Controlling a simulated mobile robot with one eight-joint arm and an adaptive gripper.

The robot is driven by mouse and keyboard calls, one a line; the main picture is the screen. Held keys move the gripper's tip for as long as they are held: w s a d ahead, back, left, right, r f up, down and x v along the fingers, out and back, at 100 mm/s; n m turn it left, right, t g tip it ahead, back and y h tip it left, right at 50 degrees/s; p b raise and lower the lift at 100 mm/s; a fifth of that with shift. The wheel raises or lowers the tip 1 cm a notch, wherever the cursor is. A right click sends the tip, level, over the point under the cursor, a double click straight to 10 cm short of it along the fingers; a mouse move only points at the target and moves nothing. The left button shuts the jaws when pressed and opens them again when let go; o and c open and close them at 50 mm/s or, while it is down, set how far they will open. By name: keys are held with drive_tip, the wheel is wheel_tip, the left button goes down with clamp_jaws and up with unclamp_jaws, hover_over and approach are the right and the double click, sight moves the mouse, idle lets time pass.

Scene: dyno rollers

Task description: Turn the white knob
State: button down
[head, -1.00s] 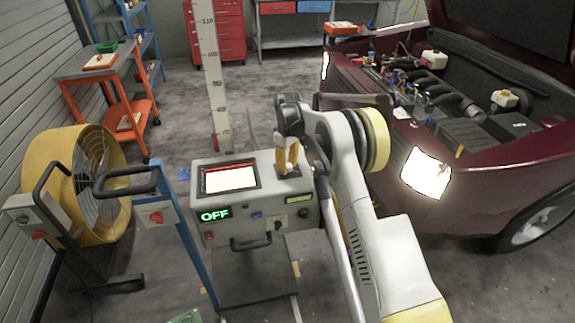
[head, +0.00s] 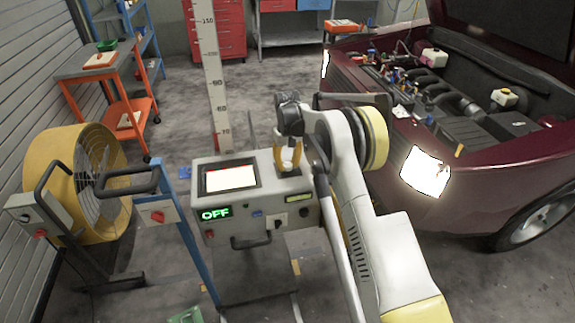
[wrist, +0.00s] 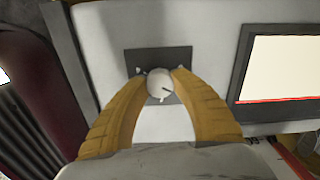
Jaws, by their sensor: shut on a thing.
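The white knob (wrist: 158,88) is round with a small dark mark. It sits on a dark square plate (wrist: 143,58) on top of the grey control console (head: 222,262). In the wrist view my gripper (wrist: 162,74) has one yellow finger on each side of the knob, with both tips at its edges, closed on it.
A lit screen (head: 229,178) is left of my gripper on the console. A yellow fan (head: 62,150), blue stand (head: 190,255) and switch box (head: 158,213) stand to the left. A dark red car (head: 470,170) with its hood open is close on the right.

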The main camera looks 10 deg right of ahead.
sight(288, 165)
idle(0.3)
drive_tip(key=c, duration=1)
unclamp_jaws()
wheel_tip(288, 165, up, 12)
